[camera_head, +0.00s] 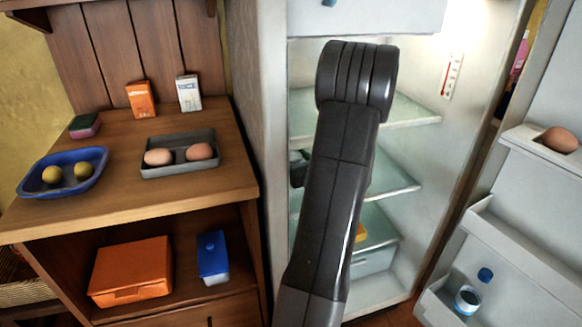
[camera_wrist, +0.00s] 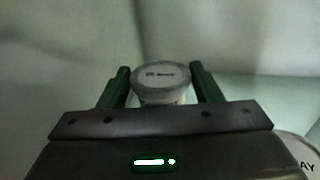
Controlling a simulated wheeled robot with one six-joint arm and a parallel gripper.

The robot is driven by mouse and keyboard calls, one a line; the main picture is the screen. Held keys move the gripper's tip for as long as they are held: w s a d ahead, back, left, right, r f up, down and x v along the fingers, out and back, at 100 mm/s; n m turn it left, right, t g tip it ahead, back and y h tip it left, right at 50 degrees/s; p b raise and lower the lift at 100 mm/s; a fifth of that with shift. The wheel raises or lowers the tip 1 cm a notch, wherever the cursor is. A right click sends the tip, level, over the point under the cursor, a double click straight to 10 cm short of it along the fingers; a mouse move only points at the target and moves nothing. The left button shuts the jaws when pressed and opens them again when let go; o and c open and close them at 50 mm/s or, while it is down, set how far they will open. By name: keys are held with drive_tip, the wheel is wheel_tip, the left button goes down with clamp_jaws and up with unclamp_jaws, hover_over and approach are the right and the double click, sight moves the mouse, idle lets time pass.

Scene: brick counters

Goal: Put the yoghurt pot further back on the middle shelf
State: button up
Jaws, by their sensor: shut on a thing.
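In the wrist view, the yoghurt pot (camera_wrist: 161,76) is a small round pot with a pale lid bearing dark print. My gripper (camera_wrist: 161,84) is shut on it, one green finger on each side. The pot looks upright; I cannot tell whether it touches a shelf. In the head view, my dark arm reaches into the open fridge and hides most of its middle. The middle shelf (camera_head: 395,183) is a glass plate showing to the right of my arm. A dark part of my gripper (camera_head: 299,168) shows left of the arm at about that height; the pot is hidden there.
An upper glass shelf (camera_head: 408,110) and a lower one (camera_head: 376,230) lie above and below. A yellow item (camera_head: 360,232) is on the lower one. The open fridge door (camera_head: 520,215) stands at right with an egg (camera_head: 560,139) and a bottle (camera_head: 467,299). A wooden counter (camera_head: 110,205) is left.

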sight(291, 163)
drive_tip(key=shift+w+a, duration=0.3)
drive_tip(key=shift+w, duration=0.2)
drive_tip(key=f, duration=0.1)
drive_tip(key=f+b, duration=0.1)
drive_tip(key=w+f, duration=0.1)
drive_tip(key=shift+a, duration=0.25)
drive_tip(key=shift+f, duration=0.2)
drive_tip(key=shift+f+b, duration=0.2)
drive_tip(key=shift+b, duration=0.2)
drive_tip(key=o, duration=1.1)
drive_tip(key=shift+r, duration=0.15)
